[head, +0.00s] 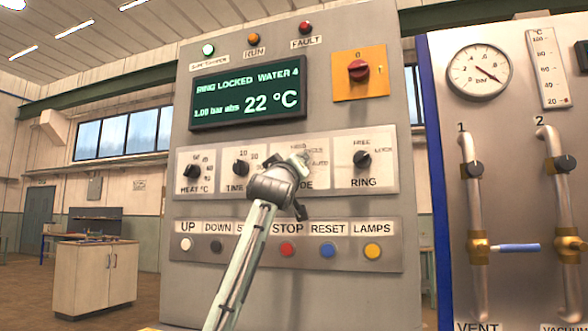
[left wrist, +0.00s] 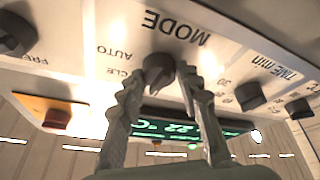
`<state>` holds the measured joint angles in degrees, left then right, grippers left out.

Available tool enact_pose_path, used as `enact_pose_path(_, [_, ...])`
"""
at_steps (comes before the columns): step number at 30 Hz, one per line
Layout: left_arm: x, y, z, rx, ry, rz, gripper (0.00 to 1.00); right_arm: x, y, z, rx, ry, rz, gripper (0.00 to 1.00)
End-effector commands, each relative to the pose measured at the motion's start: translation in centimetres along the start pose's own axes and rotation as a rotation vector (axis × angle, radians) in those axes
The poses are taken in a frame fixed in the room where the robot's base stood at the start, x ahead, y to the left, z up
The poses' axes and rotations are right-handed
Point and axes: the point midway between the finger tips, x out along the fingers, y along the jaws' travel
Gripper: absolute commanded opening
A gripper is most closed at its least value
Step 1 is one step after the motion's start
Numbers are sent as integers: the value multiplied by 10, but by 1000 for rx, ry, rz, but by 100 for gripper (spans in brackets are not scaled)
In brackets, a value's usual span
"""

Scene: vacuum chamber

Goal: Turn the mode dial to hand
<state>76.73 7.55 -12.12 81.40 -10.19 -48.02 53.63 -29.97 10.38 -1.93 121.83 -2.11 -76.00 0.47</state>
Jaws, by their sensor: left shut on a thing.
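The mode dial (left wrist: 157,72) is a dark knob on the pale panel strip, under the word MODE, which appears upside down in the left wrist view. My left gripper (left wrist: 158,80) is shut on this dial, with one finger on either side of it. In the head view my left gripper (head: 298,166) reaches up from below and covers most of the dial and part of its lettering. AUTO and part of CYCLE can be read beside the dial; the HAND label is not readable. Which mark the dial points at cannot be told. My right gripper is not in view.
The TIME knob (head: 241,168) is left of my gripper and the RING knob (head: 362,159) is right. A button row (head: 287,249) lies below. The green display (head: 247,96) and a red switch on a yellow plate (head: 359,70) are above. Valve pipes (head: 475,190) stand at right.

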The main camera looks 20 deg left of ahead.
Motion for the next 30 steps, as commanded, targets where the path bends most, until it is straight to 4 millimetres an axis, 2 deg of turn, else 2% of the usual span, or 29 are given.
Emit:
enact_pose_path(9, [0,0,1,-99,6,-44,5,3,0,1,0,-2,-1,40])
enact_pose_path(24, [0,0,0,-114,9,-49,5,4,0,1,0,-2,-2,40])
enact_pose_path(25, [0,0,0,-114,10,-49,38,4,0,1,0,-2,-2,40])
enact_pose_path(30, [0,0,0,-112,10,-48,55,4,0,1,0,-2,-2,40])
